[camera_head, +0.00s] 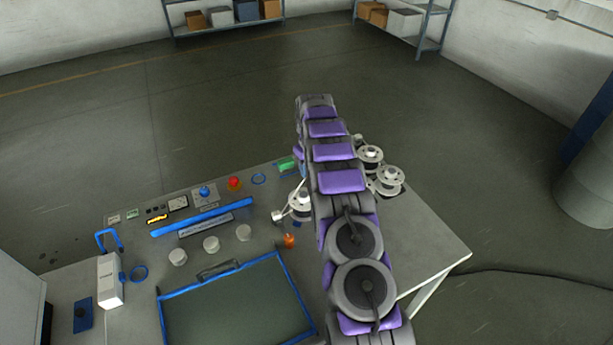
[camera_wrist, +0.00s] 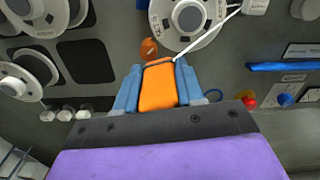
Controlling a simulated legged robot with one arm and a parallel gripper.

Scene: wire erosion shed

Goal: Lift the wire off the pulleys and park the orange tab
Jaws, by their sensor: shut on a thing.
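My gripper (camera_wrist: 155,90) shows in the wrist view with its blue fingers shut on the orange tab (camera_wrist: 158,86). The tab sits between the fingers, and a white wire (camera_wrist: 205,38) runs from its far end up and right past a pulley. One silver pulley (camera_wrist: 188,18) is at the top centre, just beyond the tab. Other pulleys (camera_wrist: 25,72) are at the left. In the head view my arm covers the gripper and tab; pulleys (camera_head: 389,178) show right of the arm and another pulley (camera_head: 299,203) left of it. Whether the wire touches the pulleys is unclear.
A small orange piece (camera_wrist: 149,48) lies beyond the tab. The grey bench (camera_head: 430,245) carries a blue-framed panel (camera_head: 235,300), a blue bar (camera_head: 200,218), several knobs (camera_head: 211,244) and a red button (camera_head: 234,183). The bench's right part is clear. Shelves stand far back.

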